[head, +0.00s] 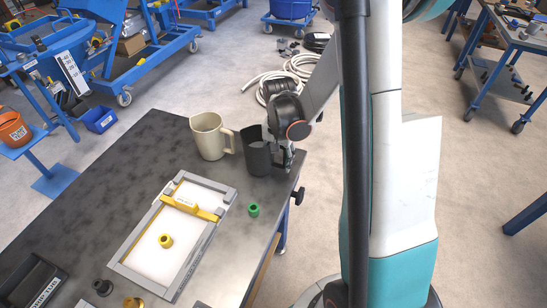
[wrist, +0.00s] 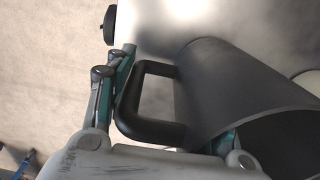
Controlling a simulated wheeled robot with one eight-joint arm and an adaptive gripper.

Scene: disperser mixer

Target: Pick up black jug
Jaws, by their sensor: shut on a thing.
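The black jug (head: 256,152) stands at the back right corner of the dark table, just right of a cream jug. In the wrist view the black jug (wrist: 225,85) fills the right side, with its handle (wrist: 150,100) toward my gripper and its open mouth at the lower right. My gripper (head: 286,160) is at the jug's right side. In the wrist view its fingers (wrist: 170,110) are either side of the handle and jug wall, shut on the jug. The exact contact is partly hidden. I cannot tell whether the jug's base touches the table.
The cream jug (head: 209,137) stands close to the left of the black jug. The table's right edge and a black knob (head: 298,196) are close to my gripper.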

